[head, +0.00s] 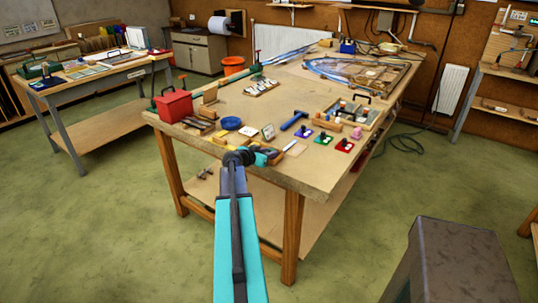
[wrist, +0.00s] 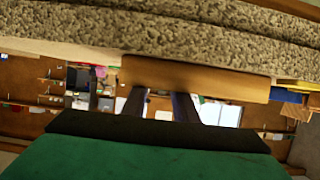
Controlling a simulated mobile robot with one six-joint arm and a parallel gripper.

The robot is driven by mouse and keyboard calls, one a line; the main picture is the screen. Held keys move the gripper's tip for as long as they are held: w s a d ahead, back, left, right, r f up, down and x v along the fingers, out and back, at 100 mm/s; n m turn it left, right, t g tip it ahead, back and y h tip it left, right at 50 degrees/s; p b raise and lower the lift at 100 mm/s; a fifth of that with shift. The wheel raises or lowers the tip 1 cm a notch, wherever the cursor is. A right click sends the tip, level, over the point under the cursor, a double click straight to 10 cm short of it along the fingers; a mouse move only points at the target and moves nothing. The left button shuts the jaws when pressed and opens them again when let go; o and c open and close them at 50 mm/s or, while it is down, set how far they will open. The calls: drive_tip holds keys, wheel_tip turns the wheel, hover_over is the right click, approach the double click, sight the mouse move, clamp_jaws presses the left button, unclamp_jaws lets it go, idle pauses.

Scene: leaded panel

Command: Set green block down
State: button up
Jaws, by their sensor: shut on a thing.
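My gripper (head: 276,155) is at the near edge of the big workbench (head: 248,108), low over its front. In the wrist view the two dark fingers (wrist: 158,96) point at a wooden bar (wrist: 195,78) across their tips. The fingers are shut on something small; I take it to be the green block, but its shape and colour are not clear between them. A small green pad (head: 323,138) with a dark-and-white piece on it lies on the bench to the right of my gripper, between a blue pad (head: 303,132) and a red pad (head: 344,146).
A red box (head: 174,105), a blue bowl (head: 231,123) and a blue-handled tool (head: 294,120) lie on the bench. A tray of bottles (head: 352,112) stands behind the pads. A speckled surface (wrist: 150,38) fills the top of the wrist view. The bench middle is mostly clear.

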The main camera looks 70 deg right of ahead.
drive_tip(key=shift+s+a+f, duration=0.15)
drive_tip(key=shift+f, duration=0.55)
drive_tip(key=o, duration=1.1)
drive_tip(key=shift+c, duration=0.2)
drive_tip(key=shift+r+p, duration=0.5)
drive_tip(key=shift+p, duration=0.25)
drive_tip(key=b+v, duration=0.3)
drive_tip(key=v, duration=0.9)
drive_tip(key=shift+w+d+r+b, duration=0.2)
drive_tip(key=shift+w+b, duration=0.05)
drive_tip(key=shift+b, duration=0.15)
drive_tip(key=shift+f, duration=0.1)
